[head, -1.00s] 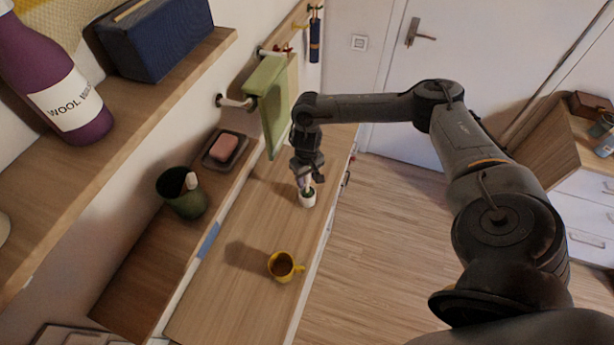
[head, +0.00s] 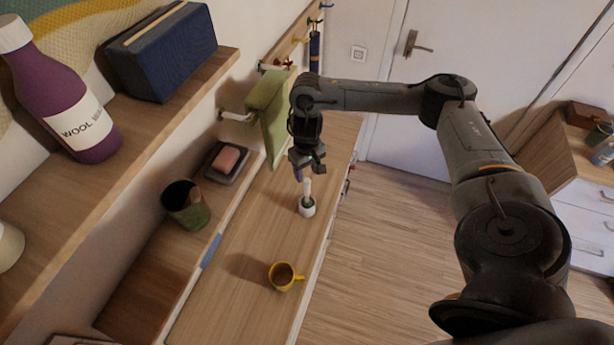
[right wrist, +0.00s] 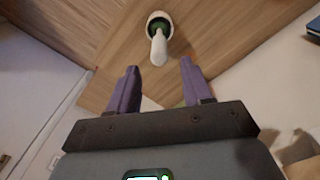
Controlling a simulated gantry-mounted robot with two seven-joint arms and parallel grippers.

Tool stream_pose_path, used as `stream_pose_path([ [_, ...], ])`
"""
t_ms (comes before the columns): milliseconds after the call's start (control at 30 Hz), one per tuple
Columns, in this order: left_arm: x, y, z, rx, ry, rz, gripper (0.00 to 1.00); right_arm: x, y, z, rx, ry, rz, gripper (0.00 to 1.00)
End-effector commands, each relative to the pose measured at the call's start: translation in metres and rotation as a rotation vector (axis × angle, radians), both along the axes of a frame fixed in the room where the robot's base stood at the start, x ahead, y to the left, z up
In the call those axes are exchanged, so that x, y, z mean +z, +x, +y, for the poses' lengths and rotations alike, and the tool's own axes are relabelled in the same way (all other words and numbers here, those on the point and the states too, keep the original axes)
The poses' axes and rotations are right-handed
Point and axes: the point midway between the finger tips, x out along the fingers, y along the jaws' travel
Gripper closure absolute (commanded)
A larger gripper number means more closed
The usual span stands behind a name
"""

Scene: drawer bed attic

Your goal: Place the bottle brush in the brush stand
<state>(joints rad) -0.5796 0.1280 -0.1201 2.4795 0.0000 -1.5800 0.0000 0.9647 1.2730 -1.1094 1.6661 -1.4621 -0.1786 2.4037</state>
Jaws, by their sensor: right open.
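The bottle brush (head: 308,187) stands upright in the small white brush stand (head: 307,208) on the wooden surface. Its white handle points up. My right gripper (head: 310,174) is open and empty just above the handle's top. In the right wrist view, the brush handle (right wrist: 158,47) rises from the white stand (right wrist: 152,19), and green bristles show inside the rim. The open fingers of my right gripper (right wrist: 158,66) are apart from the handle, one on each side, nearer to the camera. My left gripper is not in view.
A yellow mug (head: 283,276) stands on the same surface toward the front. A green cup (head: 190,214) and a soap dish (head: 213,170) stand on the ledge to the left. A green towel (head: 268,115) hangs behind my right gripper. The surface between stand and mug is clear.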

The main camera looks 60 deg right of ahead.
Motion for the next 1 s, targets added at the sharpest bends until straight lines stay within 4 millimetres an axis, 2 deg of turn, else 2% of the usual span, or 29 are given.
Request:
stream_pose_path([
  [33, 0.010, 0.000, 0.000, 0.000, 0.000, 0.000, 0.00, 0.012, 0.000, 0.000, 0.001, -0.001, 0.000, 0.50],
  [233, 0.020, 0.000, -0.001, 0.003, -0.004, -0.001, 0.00, 0.022, 0.002, 0.006, 0.025, 0.001, -0.006, 0.50],
  [367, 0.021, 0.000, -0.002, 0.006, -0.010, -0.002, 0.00, 0.008, 0.014, 0.037, 0.160, 0.013, -0.051, 0.50],
  [467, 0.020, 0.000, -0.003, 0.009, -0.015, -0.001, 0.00, -0.013, 0.028, 0.090, 0.358, 0.035, -0.134, 0.50],
  [567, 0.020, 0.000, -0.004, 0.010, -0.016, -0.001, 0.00, -0.034, 0.039, 0.166, 0.592, 0.070, -0.264, 0.50],
  [600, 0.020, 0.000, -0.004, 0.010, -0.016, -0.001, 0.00, -0.039, 0.041, 0.200, 0.681, 0.084, -0.329, 0.50],
  [667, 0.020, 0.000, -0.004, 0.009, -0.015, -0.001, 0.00, -0.042, 0.041, 0.250, 0.794, 0.099, -0.435, 0.50],
  [700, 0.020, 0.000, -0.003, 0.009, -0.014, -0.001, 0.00, -0.040, 0.040, 0.282, 0.851, 0.106, -0.507, 0.50],
  [800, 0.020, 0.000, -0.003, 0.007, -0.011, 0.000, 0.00, -0.026, 0.032, 0.342, 0.931, 0.096, -0.664, 0.50],
  [900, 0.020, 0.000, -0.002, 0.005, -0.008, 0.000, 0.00, -0.007, 0.022, 0.374, 0.930, 0.053, -0.768, 0.50],
  [1000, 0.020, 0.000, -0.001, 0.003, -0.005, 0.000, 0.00, 0.007, 0.009, 0.377, 0.880, -0.010, -0.791, 0.50],
])
